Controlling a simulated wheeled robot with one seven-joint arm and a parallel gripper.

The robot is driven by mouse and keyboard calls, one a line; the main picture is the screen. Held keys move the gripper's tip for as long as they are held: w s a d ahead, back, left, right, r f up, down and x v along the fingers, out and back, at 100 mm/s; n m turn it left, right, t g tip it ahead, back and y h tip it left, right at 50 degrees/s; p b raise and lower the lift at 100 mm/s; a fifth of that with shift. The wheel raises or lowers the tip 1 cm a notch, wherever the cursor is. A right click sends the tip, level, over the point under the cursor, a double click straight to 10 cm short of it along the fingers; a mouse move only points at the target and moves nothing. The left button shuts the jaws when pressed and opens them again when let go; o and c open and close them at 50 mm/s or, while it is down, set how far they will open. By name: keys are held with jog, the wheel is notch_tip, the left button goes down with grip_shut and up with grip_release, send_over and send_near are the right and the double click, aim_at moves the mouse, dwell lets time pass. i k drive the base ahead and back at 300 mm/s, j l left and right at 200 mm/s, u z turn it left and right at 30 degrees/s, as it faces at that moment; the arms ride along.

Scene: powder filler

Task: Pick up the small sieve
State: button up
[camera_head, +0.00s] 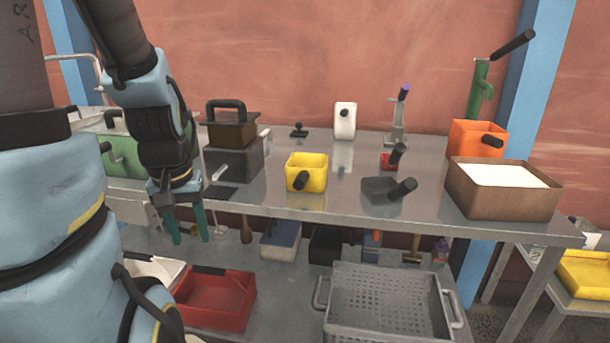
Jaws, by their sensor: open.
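A dark grey shallow square pan with a black handle (379,189) lies on the metal table near its front edge. A smaller red piece with a black handle (388,162) lies behind it. Either could be the small sieve; I cannot tell which, as no mesh shows. My gripper (188,231) hangs at the left with its green fingers pointing down, apart and empty. It is in front of the table's left part, well to the left of both handled pieces and touching neither.
The metal table (330,205) also bears a yellow box (306,170), an orange box (477,139), a brown box of white powder (502,200) and a white container (345,121). A perforated grey basket (388,300) and a red tray (215,300) are below.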

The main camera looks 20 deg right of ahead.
aim_at(379, 191)
jog(key=k+l+u, duration=0.2)
jog(key=l+u, duration=0.25)
jog(key=k+l+u, duration=0.2)
jog(key=u, duration=0.3)
jog(key=k+l+u, duration=0.15)
jog(key=u, duration=0.3)
jog(key=k+l+u, duration=0.1)
jog(key=k, duration=0.45)
jog(key=k+l+u, duration=0.1)
jog(key=k, duration=0.45)
